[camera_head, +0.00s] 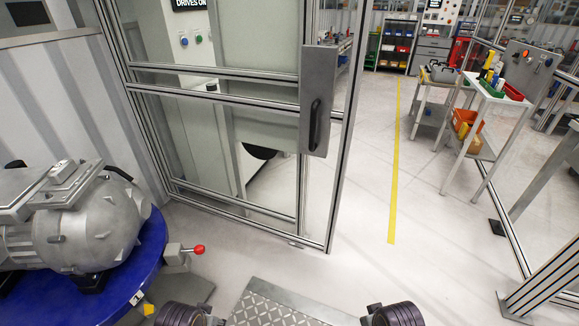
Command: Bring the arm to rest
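Dark ribbed rounded parts of my two arms show at the bottom edge, one left of centre and one right of centre. Neither of my grippers is in view, so I cannot see whether they are open, shut or holding anything. A grey metal drive unit (95,225) lies on a round blue table (150,262) at the left. A small lever with a red knob (198,249) sticks out at the table's right side.
A framed glass door panel (250,130) with a dark handle (316,122) stands ahead. Right of it is open floor with a yellow line (397,165). A white trolley (495,92) with bins stands at the right, near a metal-framed barrier (515,245).

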